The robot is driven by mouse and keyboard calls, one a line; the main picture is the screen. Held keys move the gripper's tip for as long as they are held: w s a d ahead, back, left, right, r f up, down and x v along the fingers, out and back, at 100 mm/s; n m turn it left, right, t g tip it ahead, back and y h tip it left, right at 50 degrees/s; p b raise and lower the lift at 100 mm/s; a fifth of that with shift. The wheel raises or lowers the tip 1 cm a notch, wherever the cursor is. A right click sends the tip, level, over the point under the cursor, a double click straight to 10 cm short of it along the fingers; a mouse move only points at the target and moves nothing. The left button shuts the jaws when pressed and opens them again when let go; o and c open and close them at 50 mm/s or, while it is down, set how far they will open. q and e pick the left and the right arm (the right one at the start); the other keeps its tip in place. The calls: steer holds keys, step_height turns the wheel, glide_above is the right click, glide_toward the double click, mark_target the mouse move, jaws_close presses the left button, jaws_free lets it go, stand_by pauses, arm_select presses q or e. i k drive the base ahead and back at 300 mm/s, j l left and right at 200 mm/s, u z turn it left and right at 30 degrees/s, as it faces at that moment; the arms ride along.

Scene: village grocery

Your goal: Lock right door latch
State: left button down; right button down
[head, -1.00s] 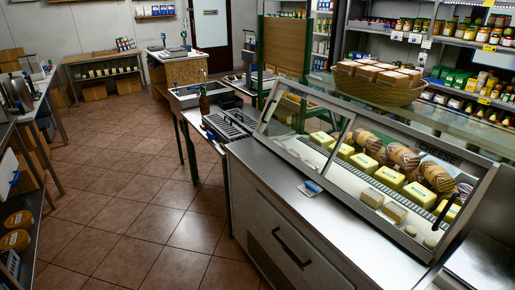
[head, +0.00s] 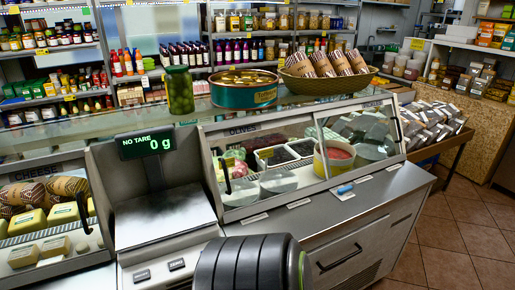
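I cannot make out a door latch in the head view. The nearest door-like parts are the glass front (head: 265,155) of the olives case, with a dark upright handle (head: 226,176) at its left end, and a drawer or door front with a dark bar handle (head: 340,258) below the counter. A small blue-and-white item (head: 345,189) lies on the steel ledge before the case; I cannot tell what it is. Neither of my grippers is in view.
A scale with a display (head: 157,142) reading 0 g stands between the cheese case (head: 45,205) and the olives case. A jar (head: 179,90), a green tin (head: 245,90) and a basket (head: 325,78) stand on the top shelf. Tiled floor (head: 455,235) is free at right.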

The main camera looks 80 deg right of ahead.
mark_target(340, 191)
steer(key=z, duration=3.4)
